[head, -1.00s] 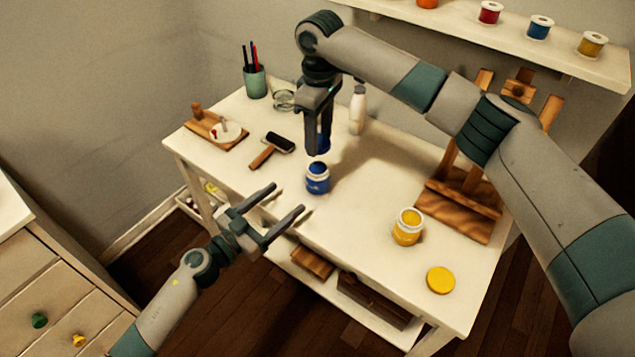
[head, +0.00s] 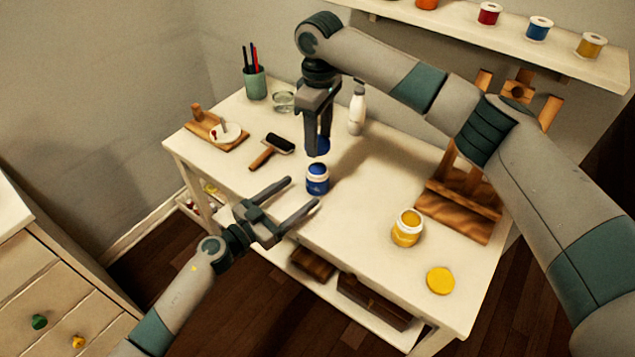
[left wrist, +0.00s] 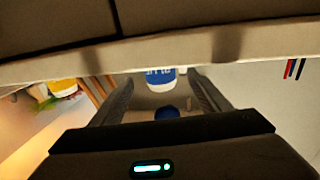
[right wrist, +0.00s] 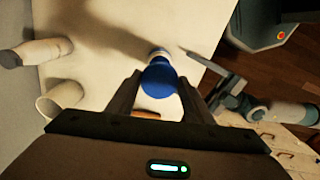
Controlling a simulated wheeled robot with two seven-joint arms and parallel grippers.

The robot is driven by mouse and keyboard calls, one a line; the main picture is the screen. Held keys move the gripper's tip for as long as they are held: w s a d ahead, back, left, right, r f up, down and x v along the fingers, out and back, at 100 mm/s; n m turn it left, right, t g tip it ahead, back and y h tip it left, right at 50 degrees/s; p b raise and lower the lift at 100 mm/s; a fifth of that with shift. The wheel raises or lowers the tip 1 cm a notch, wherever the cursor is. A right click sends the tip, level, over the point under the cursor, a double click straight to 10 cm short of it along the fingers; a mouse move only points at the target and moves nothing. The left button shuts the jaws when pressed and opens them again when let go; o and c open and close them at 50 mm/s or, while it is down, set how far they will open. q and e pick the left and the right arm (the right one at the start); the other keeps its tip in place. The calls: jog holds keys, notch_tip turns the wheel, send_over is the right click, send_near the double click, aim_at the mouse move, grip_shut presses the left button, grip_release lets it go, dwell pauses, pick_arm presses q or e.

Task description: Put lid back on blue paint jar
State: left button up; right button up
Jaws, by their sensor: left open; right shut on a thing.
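The blue paint jar (head: 317,181) stands upright and open on the white table, with blue paint inside a pale rim. It also shows between the fingers in the left wrist view (left wrist: 160,78). My right gripper (head: 318,148) is shut on the blue lid (head: 321,146), holding it above the jar. In the right wrist view the lid (right wrist: 159,80) hides most of the jar. My left gripper (head: 305,192) is open and empty at the table's front edge, its fingers pointing toward the jar from the lower left, apart from it.
A yellow paint jar (head: 407,228) and a yellow lid (head: 440,280) lie to the right. A roller (head: 272,151), palette board (head: 215,130), pen cup (head: 255,83), glass (head: 283,101), white bottle (head: 357,109) and wooden easel (head: 462,200) stand around. The front middle is clear.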

pick_arm(q)
jog(key=x, duration=0.7)
jog(key=shift+w+d, duration=0.3)
jog(key=shift+d, duration=0.05)
jog(key=c, duration=1.6)
jog(key=shift+f, duration=0.1)
pick_arm(e)
send_over(319, 172)
jog(key=shift+w+f, duration=0.1)
jog(key=shift+f, duration=2.4)
jog(key=shift+f, duration=0.1)
jog(key=shift+f, duration=0.8)
jog(key=shift+f, duration=0.55)
